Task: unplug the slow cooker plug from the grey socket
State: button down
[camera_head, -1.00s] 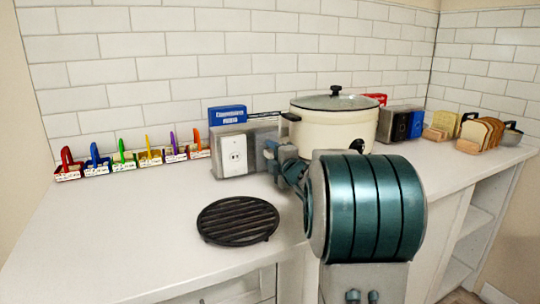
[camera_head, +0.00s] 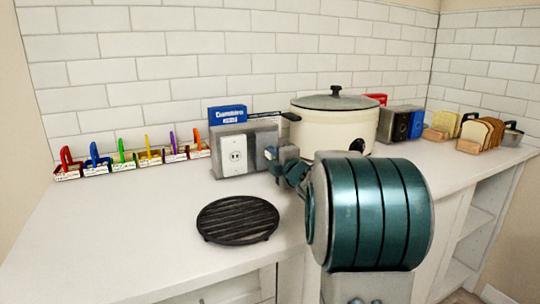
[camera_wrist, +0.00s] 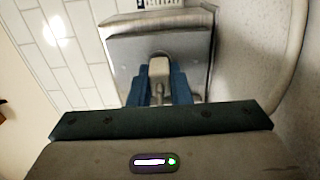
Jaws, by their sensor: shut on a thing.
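The grey socket box (camera_head: 258,135) stands on the counter against the tiled wall, with a white outlet plate (camera_head: 235,155) on its left front. It also shows in the wrist view (camera_wrist: 190,45). My gripper (camera_head: 271,155) is in front of the right part of the box. In the wrist view its blue fingers (camera_wrist: 160,82) are shut on a small beige-grey plug (camera_wrist: 159,69), in front of the box's grey face. I cannot tell whether the prongs are still in the socket.
A black round grill trivet (camera_head: 237,220) lies on the counter in front of the socket. Several coloured clip holders (camera_head: 122,160) line the wall at left. Blue and dark boxes, a bread rack (camera_head: 478,135) and a pot stand behind.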

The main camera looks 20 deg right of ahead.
jog(key=shift+s+d+b, duration=0.1)
jog(key=shift+s+b, duration=0.55)
jog(key=shift+s, duration=2)
